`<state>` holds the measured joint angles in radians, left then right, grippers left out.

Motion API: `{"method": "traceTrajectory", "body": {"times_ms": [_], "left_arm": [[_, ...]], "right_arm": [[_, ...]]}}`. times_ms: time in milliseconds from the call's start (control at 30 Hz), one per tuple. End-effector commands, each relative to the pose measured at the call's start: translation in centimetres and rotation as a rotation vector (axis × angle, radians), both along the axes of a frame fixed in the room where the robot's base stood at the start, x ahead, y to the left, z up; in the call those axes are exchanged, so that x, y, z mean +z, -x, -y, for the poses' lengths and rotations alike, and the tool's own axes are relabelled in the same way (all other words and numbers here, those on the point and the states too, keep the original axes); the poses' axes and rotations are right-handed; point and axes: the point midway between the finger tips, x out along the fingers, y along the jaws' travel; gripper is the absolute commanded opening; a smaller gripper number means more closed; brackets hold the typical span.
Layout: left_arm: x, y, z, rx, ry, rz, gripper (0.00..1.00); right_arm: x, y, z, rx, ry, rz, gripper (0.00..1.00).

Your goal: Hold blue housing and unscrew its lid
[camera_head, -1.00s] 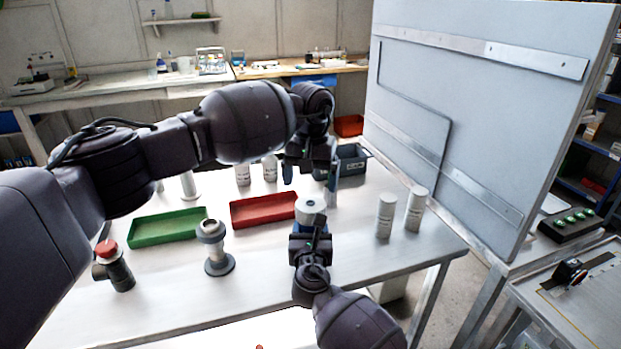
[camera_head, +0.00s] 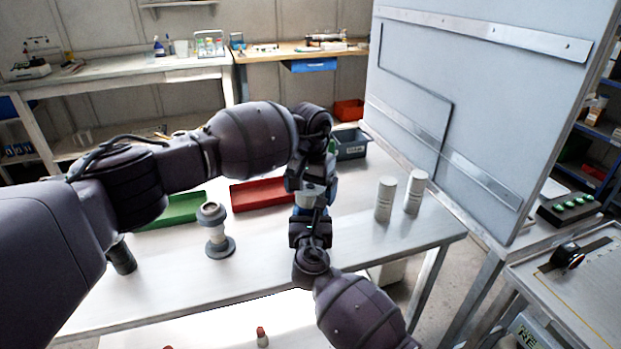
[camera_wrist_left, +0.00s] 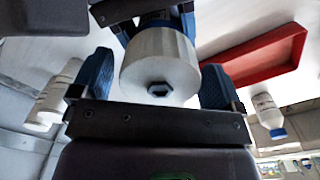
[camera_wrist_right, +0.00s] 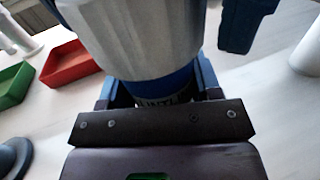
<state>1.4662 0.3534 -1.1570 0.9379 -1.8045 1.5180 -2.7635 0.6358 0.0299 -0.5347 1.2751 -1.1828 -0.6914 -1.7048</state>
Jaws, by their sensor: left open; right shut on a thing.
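The blue housing (camera_wrist_right: 165,85) has a pale grey-white ribbed lid (camera_wrist_right: 135,35) on top. My right gripper (camera_wrist_right: 155,92) is shut on the blue body and holds it upright at the table. In the left wrist view the lid (camera_wrist_left: 160,65) shows from its top, with a dark hex recess in the middle. My left gripper (camera_wrist_left: 155,85) is open, with one blue finger on each side of the lid and gaps visible. In the head view my left gripper (camera_head: 310,183) is right over the lid; the housing is mostly hidden by both grippers.
A red tray (camera_head: 262,194) and a green tray (camera_head: 180,208) lie to the left. A grey flanged fitting (camera_head: 216,232) stands nearer. Two white bottles (camera_head: 386,198) stand on the right, before a large upright panel (camera_head: 470,100). A grey-blue bin (camera_head: 350,145) is behind.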

Motion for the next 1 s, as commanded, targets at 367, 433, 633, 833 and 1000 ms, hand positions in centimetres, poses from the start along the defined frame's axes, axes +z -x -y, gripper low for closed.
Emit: {"method": "traceTrajectory", "body": {"times_ms": [367, 433, 633, 833, 1000], "left_arm": [[-0.53, -0.02, 0.00, 0.000, 0.000, 0.001, 0.93], [-0.53, -0.02, 0.01, 0.000, 0.000, 0.001, 0.85], [-0.53, -0.02, 0.01, 0.000, 0.000, 0.001, 0.55], [-0.51, -0.02, 0.01, 0.024, 0.000, 0.001, 0.45], [-0.50, -0.02, -0.01, 0.199, -0.001, 0.001, 0.45]], "right_arm": [[-0.08, 0.01, 0.02, 0.000, 0.000, -0.001, 0.00], [-0.08, 0.01, 0.02, 0.000, 0.000, -0.001, 0.00], [-0.08, 0.01, 0.02, 0.000, 0.000, -0.001, 0.00], [-0.08, 0.01, 0.02, 0.000, 0.000, -0.001, 0.00], [-0.08, 0.01, 0.02, 0.000, 0.000, -0.001, 0.00]]}}
